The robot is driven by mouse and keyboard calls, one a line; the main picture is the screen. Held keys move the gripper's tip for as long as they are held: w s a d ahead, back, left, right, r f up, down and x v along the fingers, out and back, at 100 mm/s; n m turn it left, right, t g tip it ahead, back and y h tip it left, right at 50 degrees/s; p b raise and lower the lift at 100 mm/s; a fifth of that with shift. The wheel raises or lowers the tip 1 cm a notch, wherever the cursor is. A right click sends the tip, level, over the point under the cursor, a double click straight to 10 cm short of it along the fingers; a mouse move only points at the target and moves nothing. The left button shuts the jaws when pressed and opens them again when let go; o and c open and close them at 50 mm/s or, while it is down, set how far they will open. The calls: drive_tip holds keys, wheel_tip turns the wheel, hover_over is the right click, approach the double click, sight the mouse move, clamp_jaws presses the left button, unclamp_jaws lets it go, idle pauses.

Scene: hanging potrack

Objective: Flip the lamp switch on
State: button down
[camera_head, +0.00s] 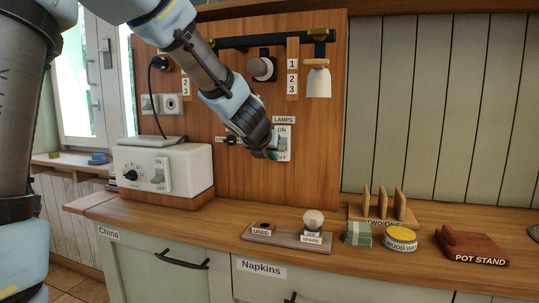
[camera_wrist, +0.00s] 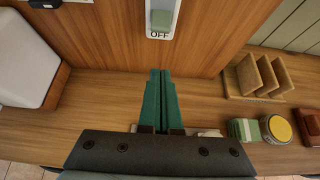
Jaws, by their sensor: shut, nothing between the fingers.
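The lamp switch (camera_head: 284,143) is a pale plate with a green rocker on the wooden panel, under a "LAMPS" label (camera_head: 284,119). "ON" is at its top and "OFF" at its bottom. In the wrist view its lower part (camera_wrist: 161,20) shows at the top edge, with the upper part cut off. My gripper (camera_wrist: 160,72) has its green fingers shut together and empty, pointing at the panel just below the switch in that picture. In the head view my gripper (camera_head: 272,152) overlaps the switch's lower left. Contact and the rocker's tilt cannot be told.
A white box (camera_head: 185,168) with a dial and another ON/OFF switch stands left. A bulb (camera_head: 262,68) and a white lamp (camera_head: 318,80) are above. A spare bulb (camera_head: 313,219), a yellow-lidded tin (camera_head: 400,236) and a pot stand (camera_head: 470,244) are on the counter.

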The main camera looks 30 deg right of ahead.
sight(281, 146)
drive_tip(key=shift+w+f, duration=0.1)
drive_tip(key=w+d+p, duration=0.1)
drive_tip(key=w+d, duration=0.1)
drive_tip(key=w+d+f+p, duration=0.2)
drive_tip(key=w+d+p, duration=0.1)
drive_tip(key=shift+w+d, duration=0.3)
drive_tip(key=shift+r+p, duration=0.4)
drive_tip(key=shift+r+p, duration=0.2)
drive_tip(key=shift+p, duration=0.3)
drive_tip(key=shift+s+a+r+g+y+p, duration=0.15)
drive_tip(key=shift+g+y+p, duration=0.4)
drive_tip(key=shift+p, duration=1.4)
